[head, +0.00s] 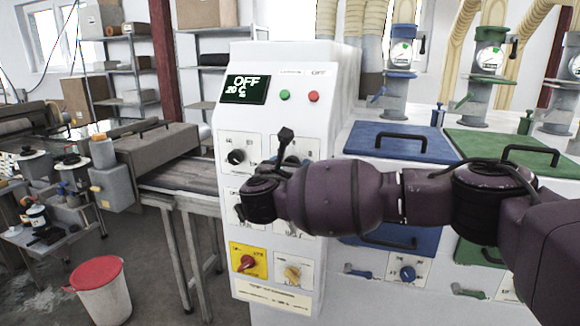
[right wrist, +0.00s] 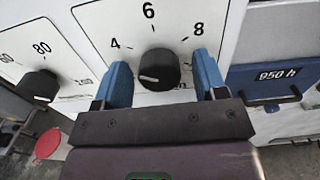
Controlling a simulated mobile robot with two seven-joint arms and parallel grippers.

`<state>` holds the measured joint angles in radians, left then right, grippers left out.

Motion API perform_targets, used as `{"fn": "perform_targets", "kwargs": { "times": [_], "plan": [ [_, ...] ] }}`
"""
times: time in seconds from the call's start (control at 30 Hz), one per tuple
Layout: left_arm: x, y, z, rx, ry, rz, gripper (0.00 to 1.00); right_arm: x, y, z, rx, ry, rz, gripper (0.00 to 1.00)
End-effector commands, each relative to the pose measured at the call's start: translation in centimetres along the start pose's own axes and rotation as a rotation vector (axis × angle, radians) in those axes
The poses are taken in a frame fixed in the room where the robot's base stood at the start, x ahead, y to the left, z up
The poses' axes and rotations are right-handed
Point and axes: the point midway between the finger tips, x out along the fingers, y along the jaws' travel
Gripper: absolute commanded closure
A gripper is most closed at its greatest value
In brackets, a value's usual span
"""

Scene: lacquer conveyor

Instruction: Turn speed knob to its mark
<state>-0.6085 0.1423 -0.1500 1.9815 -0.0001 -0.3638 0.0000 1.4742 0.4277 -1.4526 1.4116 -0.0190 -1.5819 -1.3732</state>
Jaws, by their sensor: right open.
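In the right wrist view a black knob (right wrist: 159,69) sits on a white dial plate with the numbers 4, 6 and 8. A pale line on the knob is at its lower left. No mark apart from the scale is clear, and the knob's name cannot be read. My right gripper (right wrist: 163,72) is open, with one blue finger on each side of the knob; contact cannot be judged. In the head view my right gripper (head: 290,160) is at the white control panel (head: 336,105), and my arm covers some of its dials. My left gripper is not in view.
A neighbouring black knob (right wrist: 39,85) has a scale with 80. The panel also bears a display (head: 246,89) reading OFF, a green button (head: 285,95), a red button (head: 313,97) and a red switch (head: 247,262) on yellow. Blue and green lidded units stand at right.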

Motion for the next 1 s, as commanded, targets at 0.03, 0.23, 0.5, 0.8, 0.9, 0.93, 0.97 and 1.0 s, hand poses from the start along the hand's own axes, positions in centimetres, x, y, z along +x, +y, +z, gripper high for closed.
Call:
{"fn": "perform_targets", "kwargs": {
  "times": [0.03, 0.23, 0.5, 0.8, 0.9, 0.93, 0.97, 1.0],
  "plan": [
    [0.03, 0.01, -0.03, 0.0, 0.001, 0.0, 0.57, -0.01, 0.01, -0.01, 0.0, 0.0, 0.0, 0.35],
    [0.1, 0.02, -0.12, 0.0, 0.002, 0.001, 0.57, -0.03, 0.01, -0.01, 0.0, 0.0, 0.0, 0.52],
    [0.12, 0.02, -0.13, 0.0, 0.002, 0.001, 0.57, -0.04, 0.01, -0.02, 0.0, 0.0, 0.0, 0.84],
    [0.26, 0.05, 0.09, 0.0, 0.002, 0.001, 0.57, -0.05, 0.01, -0.14, 0.064, 0.002, 0.0, 0.84],
    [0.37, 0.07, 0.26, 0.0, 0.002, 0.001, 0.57, -0.05, 0.02, -0.2, 0.12, 0.002, 0.0, 0.84],
    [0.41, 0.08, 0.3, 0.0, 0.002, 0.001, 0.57, -0.05, 0.01, -0.23, 0.14, 0.003, -0.001, 0.84],
    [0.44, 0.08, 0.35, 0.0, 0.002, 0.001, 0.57, -0.05, 0.02, -0.26, 0.162, 0.003, -0.001, 0.84],
    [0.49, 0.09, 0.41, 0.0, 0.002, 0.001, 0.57, -0.05, 0.03, -0.22, 0.194, 0.002, -0.001, 0.84]
  ]
}}
